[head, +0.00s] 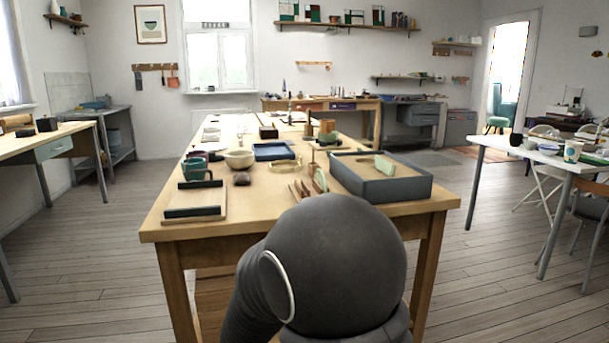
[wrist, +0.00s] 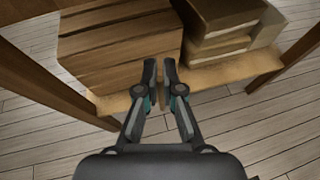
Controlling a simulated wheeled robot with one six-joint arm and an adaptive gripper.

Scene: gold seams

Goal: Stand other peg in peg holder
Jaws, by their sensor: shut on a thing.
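My gripper (wrist: 160,70) shows in the wrist view, its two fingertips close together with a narrow gap. In the head view my dark arm fills the lower middle and the gripper is hidden. A small stand with upright brown pieces (head: 327,130) on the long wooden table may be the peg holder; it is too small to be sure. Several thin brown sticks (head: 300,188) lie near the table's front.
A blue-grey tray (head: 378,192) stands at the table's front right. Under the gripper, the wrist view shows a low shelf with a slatted wooden crate (wrist: 118,45) and table legs.

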